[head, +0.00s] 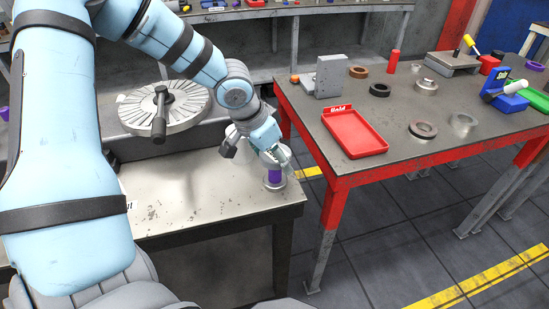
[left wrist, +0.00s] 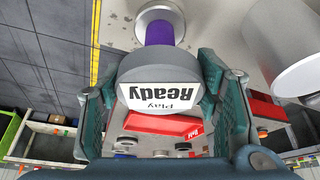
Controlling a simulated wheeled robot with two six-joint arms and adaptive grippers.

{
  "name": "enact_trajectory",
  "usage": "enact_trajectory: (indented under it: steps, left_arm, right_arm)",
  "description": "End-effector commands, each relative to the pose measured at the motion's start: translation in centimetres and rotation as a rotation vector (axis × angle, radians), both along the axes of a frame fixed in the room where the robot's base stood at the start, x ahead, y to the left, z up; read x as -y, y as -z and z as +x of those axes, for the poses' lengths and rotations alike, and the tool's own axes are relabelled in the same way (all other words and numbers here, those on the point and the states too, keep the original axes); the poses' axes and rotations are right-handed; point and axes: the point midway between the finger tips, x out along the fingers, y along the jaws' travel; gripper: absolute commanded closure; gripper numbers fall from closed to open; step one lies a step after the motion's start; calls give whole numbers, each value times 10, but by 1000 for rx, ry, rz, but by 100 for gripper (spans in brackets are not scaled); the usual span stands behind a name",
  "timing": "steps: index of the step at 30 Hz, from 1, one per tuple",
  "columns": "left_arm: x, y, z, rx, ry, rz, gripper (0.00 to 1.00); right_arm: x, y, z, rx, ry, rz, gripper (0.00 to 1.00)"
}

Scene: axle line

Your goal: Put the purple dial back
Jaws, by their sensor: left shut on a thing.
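The purple dial (head: 275,175) has a purple stem, a grey round cap and a pale disc-shaped foot. It is near the right front corner of the pale bench (head: 190,200). My left gripper (head: 272,156) is shut on its upper end. In the left wrist view the dial's grey cap (left wrist: 150,72), with a white label reading "Play" and "Ready", lies between the two fingers. The purple stem (left wrist: 159,32) and foot (left wrist: 155,12) show beyond it. I cannot tell whether the foot touches the bench. My right gripper is not in view.
A pale cylinder (left wrist: 297,62) stands close by on the bench. A slotted round plate with a handle (head: 190,115) is at the back. The red-framed table (head: 310,125) to the right carries a red tray (head: 355,138), rings and blocks. A floor gap separates it from the bench.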

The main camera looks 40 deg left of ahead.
Motion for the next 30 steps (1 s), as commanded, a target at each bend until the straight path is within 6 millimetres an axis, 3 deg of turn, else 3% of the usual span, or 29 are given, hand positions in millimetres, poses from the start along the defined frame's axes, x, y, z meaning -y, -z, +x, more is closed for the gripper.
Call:
enact_trajectory:
  steps: [1, 2, 6, 17, 20, 30]
  left_arm:
    - [0, 2, 0, 0, 0, 0, 87]
    - [0, 3, 0, -1, 0, 0, 41]
    - [0, 2, 0, 0, 0, 0, 23]
    - [0, -4, 0, 1, -1, -1, 23]
    - [-1, -18, -5, 3, -2, -1, 23]
    - [-8, -99, -37, 4, -1, -1, 23]
  right_arm:
    - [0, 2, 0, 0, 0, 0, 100]
    - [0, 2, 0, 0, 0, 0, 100]
    - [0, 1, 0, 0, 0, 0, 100]
    - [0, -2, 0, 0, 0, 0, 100]
    - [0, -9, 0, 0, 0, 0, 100]
    - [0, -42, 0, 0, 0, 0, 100]
